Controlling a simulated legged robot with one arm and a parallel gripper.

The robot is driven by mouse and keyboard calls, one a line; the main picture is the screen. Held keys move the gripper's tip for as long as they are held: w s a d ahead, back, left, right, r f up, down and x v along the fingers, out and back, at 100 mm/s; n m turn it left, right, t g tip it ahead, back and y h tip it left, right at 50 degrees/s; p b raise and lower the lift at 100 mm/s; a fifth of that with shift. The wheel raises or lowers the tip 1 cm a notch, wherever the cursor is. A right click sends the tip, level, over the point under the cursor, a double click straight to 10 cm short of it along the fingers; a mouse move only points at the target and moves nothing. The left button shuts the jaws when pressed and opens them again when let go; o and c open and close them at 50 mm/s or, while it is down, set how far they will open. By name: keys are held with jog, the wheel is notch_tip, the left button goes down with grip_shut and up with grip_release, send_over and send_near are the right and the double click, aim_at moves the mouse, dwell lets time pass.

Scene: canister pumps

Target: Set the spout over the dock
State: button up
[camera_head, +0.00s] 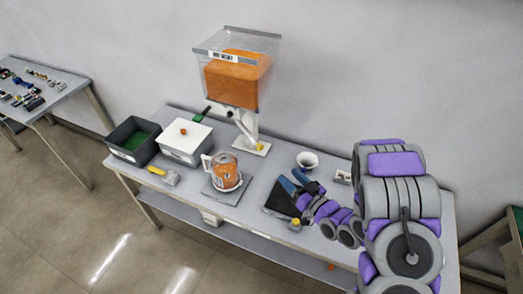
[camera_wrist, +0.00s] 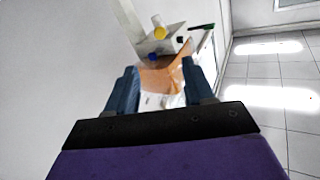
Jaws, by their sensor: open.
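A clear hopper with orange contents (camera_head: 236,75) stands at the back of the table, with a pale slanted spout (camera_head: 246,127) below it. The spout's lower end is above a white base plate with a yellow mark (camera_head: 252,148); I cannot tell which part is the dock. My gripper (camera_head: 293,182) is open, low over the table to the right of the spout, above a black mat (camera_head: 279,201). Its two blue fingers (camera_wrist: 160,90) are apart in the wrist view. An orange-tan shape (camera_wrist: 160,78) shows beyond and between them, apparently not held.
A clear jug with orange contents (camera_head: 226,171) stands on a grey plate (camera_head: 222,194). A white box (camera_head: 184,150) and a dark bin (camera_head: 122,150) are at the left, a white bowl (camera_head: 307,161) behind my gripper. A yellow-handled tool (camera_head: 163,175) lies near the front edge.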

aim_at(262, 149)
jog(key=b+x, duration=0.9)
jog(key=x, duration=0.7)
jog(key=shift+f, duration=0.1)
jog(key=shift+w+a, duration=0.4)
jog(key=shift+w, duration=0.1)
jog(key=shift+c, duration=0.2)
grip_shut()
